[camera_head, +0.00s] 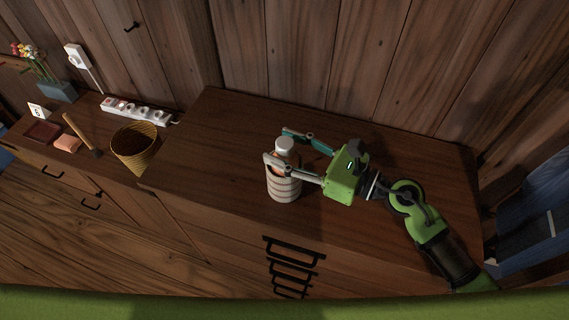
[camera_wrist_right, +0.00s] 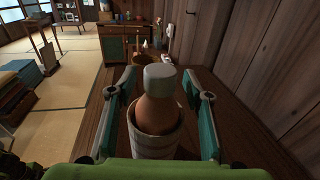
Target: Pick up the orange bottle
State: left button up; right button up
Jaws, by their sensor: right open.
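The orange bottle (camera_wrist_right: 158,107) has a pale cap and stands upright inside a light ribbed cup (camera_head: 284,188) on the dark wooden cabinet top. In the head view its white cap (camera_head: 284,145) shows between my fingers, and its lower part is hidden by the cup. My right gripper (camera_head: 279,146) is open, with one finger on each side of the bottle's upper part. In the right wrist view the fingers (camera_wrist_right: 161,98) stand left and right of the bottle, with gaps visible. My left gripper is not in view.
A wooden wall (camera_head: 330,60) rises behind. The cabinet top right of the cup is clear apart from my arm.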

jog(key=shift+a, duration=0.15)
grip_shut()
jog(key=shift+r, duration=0.1)
